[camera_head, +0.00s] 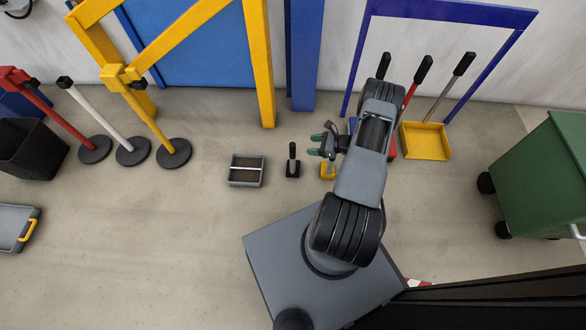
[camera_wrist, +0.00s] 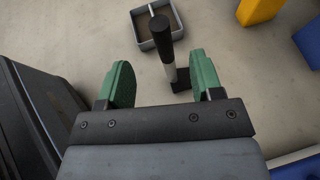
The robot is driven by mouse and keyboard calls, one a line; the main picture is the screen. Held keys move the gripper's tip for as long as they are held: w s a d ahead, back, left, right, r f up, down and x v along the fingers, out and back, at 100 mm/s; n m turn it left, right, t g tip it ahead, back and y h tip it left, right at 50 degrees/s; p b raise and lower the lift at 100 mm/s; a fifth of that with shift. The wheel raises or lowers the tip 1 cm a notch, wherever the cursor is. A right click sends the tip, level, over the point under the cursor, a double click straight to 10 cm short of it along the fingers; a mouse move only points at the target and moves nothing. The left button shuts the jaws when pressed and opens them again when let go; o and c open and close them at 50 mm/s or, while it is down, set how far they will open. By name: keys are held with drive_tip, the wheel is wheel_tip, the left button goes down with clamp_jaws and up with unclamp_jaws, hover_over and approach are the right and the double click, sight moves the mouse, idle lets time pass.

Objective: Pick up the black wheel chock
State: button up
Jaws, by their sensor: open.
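The black wheel chock (camera_head: 292,172) stands on the floor, with a dark upright handle on a small black base. In the head view it is just left of my gripper (camera_head: 315,145), which is open and empty. In the wrist view the chock's handle (camera_wrist: 161,36) and pale post show beyond the gap between my green fingertips (camera_wrist: 163,78). The fingers are apart from it as far as I can see. Its base is partly hidden in the wrist view by my right finger and gripper body.
A grey two-part box (camera_head: 246,184) sits left of the chock. Barrier posts (camera_head: 132,152) stand left, a yellow dustpan (camera_head: 426,142) and green bin (camera_head: 545,180) right. Floor in front of the chock is clear.

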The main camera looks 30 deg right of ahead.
sight(292, 145)
drive_tip(key=b+x, duration=0.2)
drive_tip(key=x, duration=0.7)
drive_tip(key=shift+w+a+b, duration=0.2)
drive_tip(key=shift+a+b, duration=0.15)
drive_tip(key=shift+b, duration=0.05)
clamp_jaws()
